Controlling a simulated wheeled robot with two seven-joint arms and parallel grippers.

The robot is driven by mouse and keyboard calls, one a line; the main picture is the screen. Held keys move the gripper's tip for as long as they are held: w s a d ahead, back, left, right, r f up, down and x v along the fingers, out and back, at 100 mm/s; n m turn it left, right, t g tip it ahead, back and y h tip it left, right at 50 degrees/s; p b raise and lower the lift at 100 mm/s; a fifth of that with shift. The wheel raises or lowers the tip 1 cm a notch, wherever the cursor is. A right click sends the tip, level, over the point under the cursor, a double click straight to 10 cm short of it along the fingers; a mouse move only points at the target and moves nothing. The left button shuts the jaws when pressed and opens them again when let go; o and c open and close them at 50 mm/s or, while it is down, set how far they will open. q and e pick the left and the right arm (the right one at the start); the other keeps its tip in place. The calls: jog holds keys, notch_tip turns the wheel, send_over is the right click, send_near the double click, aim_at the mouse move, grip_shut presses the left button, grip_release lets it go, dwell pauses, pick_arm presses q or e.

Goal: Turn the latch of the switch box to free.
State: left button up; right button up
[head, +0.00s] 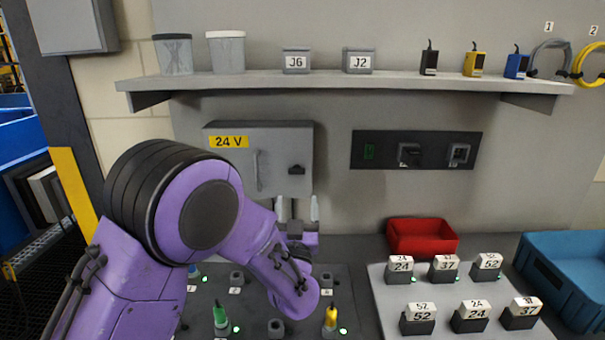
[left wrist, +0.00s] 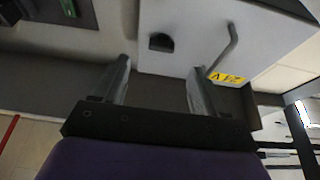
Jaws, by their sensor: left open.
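The switch box (head: 275,140) is a grey wall box with a yellow "24 V" label (head: 229,142) and a grey bar handle (head: 256,170). Its small dark latch (head: 296,170) is on the right side of the door; which way it is turned is too small to tell. My left gripper (head: 298,208) is open and empty just below the latch, fingers pointing up. In the left wrist view, which shows the box upside down, the latch (left wrist: 162,42) lies ahead between the open fingertips (left wrist: 160,80), apart from them. My right gripper is out of view.
A shelf (head: 340,84) with jars and small boxes runs above. A black switch panel (head: 370,163) is right of the box. Below are a board with coloured plugs (head: 221,315), a plate of numbered blocks (head: 385,300), a red bin (head: 422,238) and a blue crate (head: 570,285).

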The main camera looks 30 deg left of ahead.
aim_at(296, 174)
pick_arm(q)
jog(key=p+x, duration=0.3)
jog(key=x, duration=0.5)
jog(key=shift+w+a+r, duration=0.15)
jog(key=shift+w+a, duration=0.05)
jog(key=shift+w, duration=0.05)
jog(key=shift+s+r, duration=0.2)
jog(key=shift+s, duration=0.1)
jog(key=shift+w+f, duration=0.1)
jog(key=c, duration=1.1)
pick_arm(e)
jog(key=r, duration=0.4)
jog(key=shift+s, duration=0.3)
